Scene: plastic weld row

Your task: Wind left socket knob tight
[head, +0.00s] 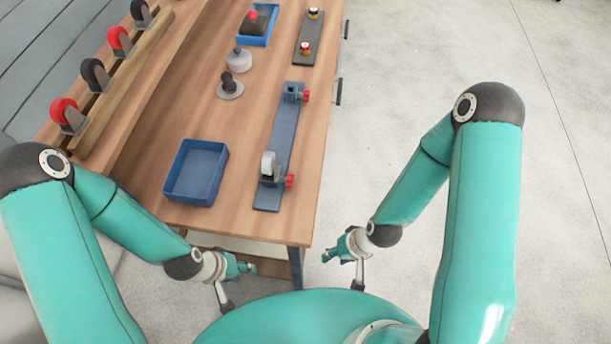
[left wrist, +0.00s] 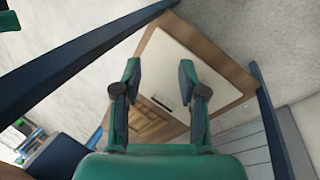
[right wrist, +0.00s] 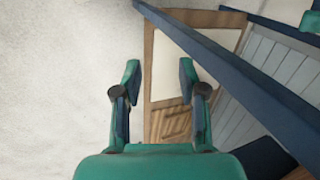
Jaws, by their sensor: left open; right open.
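A long blue rail (head: 283,140) lies on the right side of the table with a socket at each end. The near socket (head: 267,181) has a red knob (head: 289,181) on its right side, and a pale grey upright piece (head: 268,164) stands in it. The far socket (head: 291,92) has a red knob (head: 306,95) and looks empty. I cannot tell which socket is called left. My left gripper (head: 239,285) is open and empty, low in front of the table's near edge. My right gripper (head: 343,272) is open and empty, off the near right corner. Both are apart from the knobs.
A blue tray (head: 197,172) stands left of the rail. A grey-based dark knob (head: 229,86), a pale weight (head: 239,60), a blue bin (head: 258,25) and a button panel (head: 309,38) are farther back. A rack (head: 126,77) of red and black tools lines the left.

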